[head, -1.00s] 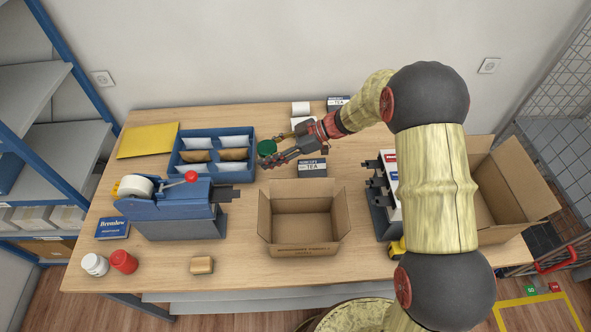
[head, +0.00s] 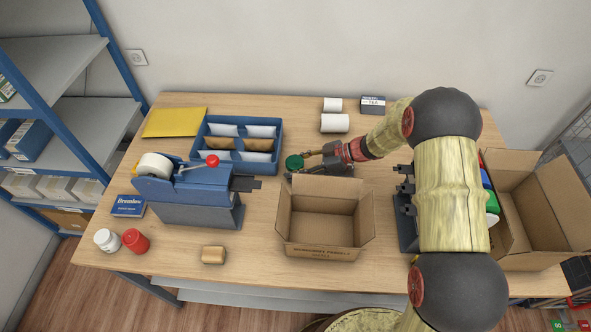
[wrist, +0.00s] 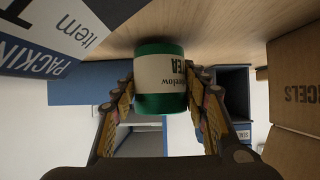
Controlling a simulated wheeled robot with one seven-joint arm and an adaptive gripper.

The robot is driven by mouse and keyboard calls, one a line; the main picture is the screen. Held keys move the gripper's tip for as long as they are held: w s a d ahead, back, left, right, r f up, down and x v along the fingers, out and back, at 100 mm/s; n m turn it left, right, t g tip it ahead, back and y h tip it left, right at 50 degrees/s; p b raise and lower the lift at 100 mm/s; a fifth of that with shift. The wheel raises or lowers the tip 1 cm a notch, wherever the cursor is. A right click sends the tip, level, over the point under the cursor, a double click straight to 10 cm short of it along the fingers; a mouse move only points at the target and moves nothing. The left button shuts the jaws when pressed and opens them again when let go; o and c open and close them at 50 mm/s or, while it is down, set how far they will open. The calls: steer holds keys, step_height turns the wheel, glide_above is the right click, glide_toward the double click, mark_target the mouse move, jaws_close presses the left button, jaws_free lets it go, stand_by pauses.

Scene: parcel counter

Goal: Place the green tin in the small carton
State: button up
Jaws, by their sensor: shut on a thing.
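The green tin (head: 294,162) is held in my gripper (head: 305,160). In the wrist view the tin (wrist: 160,80), with a white tea label, sits between both fingers, its label upside down in the picture. The small carton (head: 319,247) stands open on the counter, just nearer than the gripper and slightly right of the tin. Its inside looks empty. The tin is outside the carton, behind its left back corner. I cannot tell how far the tin is above the counter.
A blue tape dispenser (head: 190,195) stands left of the carton. A blue tray (head: 200,157) of packets lies behind it. A large open carton (head: 545,215) stands at the right. A navy and white box (wrist: 55,35) is close to the fingers in the wrist view.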

steer(key=shift+f, duration=0.2)
steer(key=shift+f, duration=0.2)
steer(key=o, duration=1.1)
steer(key=shift+o, duration=0.7)
steer(key=shift+r, duration=0.1)
steer(key=shift+d+r, duration=0.2)
steer(key=p+v, duration=0.2)
steer(key=v, duration=0.9)
steer(key=shift+d+r+p, duration=0.15)
steer(key=shift+d+p, duration=0.15)
steer(key=shift+p, duration=0.05)
